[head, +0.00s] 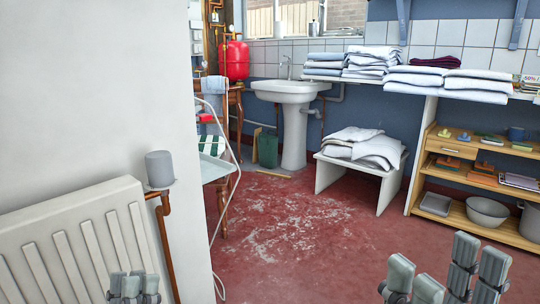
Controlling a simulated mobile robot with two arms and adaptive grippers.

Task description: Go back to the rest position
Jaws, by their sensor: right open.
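My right gripper (446,275) shows at the bottom right of the head view. Its grey fingers stand upright and apart, with nothing seen between them. My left gripper (133,286) shows only as grey fingertips at the bottom left, in front of the white radiator (85,245). The lower part of it is cut off by the frame edge, and I cannot tell whether it is open or shut. Neither gripper is seen touching anything.
A white wall (90,90) fills the left. Beyond the red floor (290,240) stand a sink (292,92), a low white bench (335,175) with folded linen (365,148), and a wooden shelf unit (440,150). The middle floor is clear.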

